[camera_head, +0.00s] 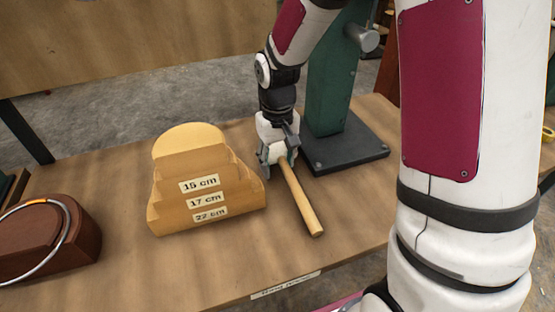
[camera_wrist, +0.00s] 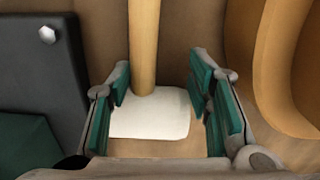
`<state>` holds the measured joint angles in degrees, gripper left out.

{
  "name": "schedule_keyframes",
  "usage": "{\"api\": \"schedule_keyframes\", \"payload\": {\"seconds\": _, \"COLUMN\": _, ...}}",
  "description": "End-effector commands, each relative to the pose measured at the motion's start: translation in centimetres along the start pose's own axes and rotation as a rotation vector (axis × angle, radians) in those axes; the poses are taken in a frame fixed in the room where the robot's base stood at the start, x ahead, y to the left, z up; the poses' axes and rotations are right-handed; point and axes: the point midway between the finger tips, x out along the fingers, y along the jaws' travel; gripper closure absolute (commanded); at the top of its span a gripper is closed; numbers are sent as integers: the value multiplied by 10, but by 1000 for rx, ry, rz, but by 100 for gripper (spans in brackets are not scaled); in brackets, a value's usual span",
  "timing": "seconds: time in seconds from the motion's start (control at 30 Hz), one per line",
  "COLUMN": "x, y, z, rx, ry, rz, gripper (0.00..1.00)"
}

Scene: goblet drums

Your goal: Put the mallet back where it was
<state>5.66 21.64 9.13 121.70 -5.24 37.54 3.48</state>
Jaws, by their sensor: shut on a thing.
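The mallet has a pale wooden handle (camera_head: 303,205) and a white, blocky head (camera_head: 275,153). My gripper (camera_head: 279,156) points down over the middle right of the bench and is shut on the mallet head. The handle slants from it toward the front edge. In the wrist view, the white head (camera_wrist: 150,116) lies between the green finger pads of my gripper (camera_wrist: 160,95), and the handle (camera_wrist: 143,45) runs up the picture. I cannot tell whether the mallet touches the bench.
A stepped wooden block (camera_head: 205,185) with size labels stands left of the mallet. A green post on a dark base plate (camera_head: 345,150) stands close behind on the right. A brown block with a metal hoop (camera_head: 60,240) is far left. A label strip (camera_head: 286,285) is on the front edge.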

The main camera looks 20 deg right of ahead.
Motion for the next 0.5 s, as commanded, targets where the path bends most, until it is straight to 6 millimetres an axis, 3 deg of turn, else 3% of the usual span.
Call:
{"api": "schedule_keyframes", "payload": {"seconds": 0.17, "x": 3, "y": 0, "z": 0, "rx": 0, "ry": 0, "rz": 0, "gripper": 100}}
{"api": "schedule_keyframes", "payload": {"seconds": 0.2, "x": 4, "y": 0, "z": 0, "rx": 0, "ry": 1, "rz": 0, "gripper": 52}}
{"api": "schedule_keyframes", "payload": {"seconds": 0.3, "x": 3, "y": 0, "z": 0, "rx": 0, "ry": 1, "rz": 0, "gripper": 30}}
{"api": "schedule_keyframes", "payload": {"seconds": 0.5, "x": 3, "y": 0, "z": 0, "rx": 0, "ry": 0, "rz": 0, "gripper": 30}}
